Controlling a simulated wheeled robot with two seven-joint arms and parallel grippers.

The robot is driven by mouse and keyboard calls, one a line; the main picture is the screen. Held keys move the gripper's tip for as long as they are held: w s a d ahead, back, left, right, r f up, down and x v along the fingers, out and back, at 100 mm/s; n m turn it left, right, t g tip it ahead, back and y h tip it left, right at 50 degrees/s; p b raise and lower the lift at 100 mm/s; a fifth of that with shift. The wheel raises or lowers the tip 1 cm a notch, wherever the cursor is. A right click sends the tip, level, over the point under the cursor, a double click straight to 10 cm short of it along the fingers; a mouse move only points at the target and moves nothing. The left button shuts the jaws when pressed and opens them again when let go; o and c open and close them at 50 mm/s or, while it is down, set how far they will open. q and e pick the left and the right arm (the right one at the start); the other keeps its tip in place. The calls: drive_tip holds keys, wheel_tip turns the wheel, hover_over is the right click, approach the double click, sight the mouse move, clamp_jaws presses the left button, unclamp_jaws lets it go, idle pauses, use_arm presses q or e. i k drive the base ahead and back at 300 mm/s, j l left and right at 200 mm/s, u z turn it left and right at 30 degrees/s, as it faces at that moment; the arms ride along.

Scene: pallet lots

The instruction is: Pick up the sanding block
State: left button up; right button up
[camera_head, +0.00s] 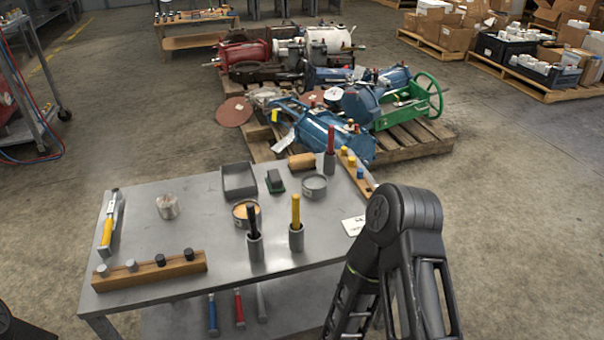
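A small dark block with a green lower edge (275,181) lies on the grey metal table (330,225), near its back edge. It looks like the sanding block, though it is small in view. It sits between a grey tray (239,180) and a round grey tin (314,186), and nothing touches it from above. My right arm stands at the right of the table, bent at a dark joint, and its gripper is out of view. Only a dark bit of my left arm shows at the bottom left corner, without its gripper.
Two grey cups (255,247) (296,238) with upright handled tools stand in front. An orange-filled tin (246,213), a tan roll (302,161), a wooden rack (150,272) and a yellow-handled tool (107,232) share the table. A loaded pallet (405,143) stands behind it.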

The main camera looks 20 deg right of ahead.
sight(299, 164)
drive_tip(key=l+u, duration=0.4)
drive_tip(key=l, duration=0.25)
drive_tip(key=l+u, duration=0.4)
drive_tip(key=l, duration=0.25)
drive_tip(key=k+l+u, duration=0.2)
drive_tip(key=l+u, duration=0.2)
drive_tip(key=l, duration=0.25)
